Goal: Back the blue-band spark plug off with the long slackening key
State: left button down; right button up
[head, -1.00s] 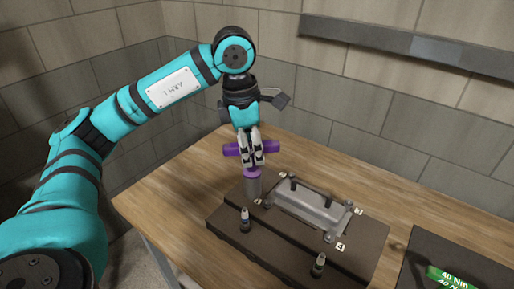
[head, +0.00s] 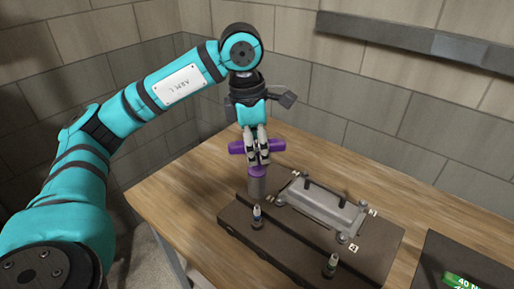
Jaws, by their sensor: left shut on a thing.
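My left gripper (head: 258,158) is shut on the purple cross handle (head: 240,147) of the long key, which stands upright below the fingers. The key's purple collar (head: 257,171) and grey socket (head: 257,187) are at the back left end of the dark block (head: 290,248). What is under the socket is hidden. A plug with a pale bluish band (head: 256,214) stands upright in the block just in front of the socket. A second plug (head: 331,265) stands further right, its band colour unclear. My right gripper is not in view.
A grey metal cover (head: 318,208) with two dark posts and small numbered tags sits on the block beside the key. A dark panel with a green 40 Nm display (head: 463,282) lies at the lower right. The wooden table (head: 185,200) is bare left of the block.

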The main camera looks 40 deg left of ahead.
pick_arm(q)
jog(key=shift+f+b, duration=1.25)
jog(key=shift+f, duration=0.3)
jog(key=b, duration=0.4)
send_over(257, 206)
jog(key=shift+f, duration=2.15)
jog(key=shift+w+f+b, duration=0.1)
jog(key=shift+f+b, duration=1.45)
jog(key=shift+f, duration=0.45)
jog(key=shift+f+b, duration=0.25)
jog(key=shift+b, duration=0.05)
jog(key=shift+s, duration=0.3)
jog(key=shift+w, duration=0.25)
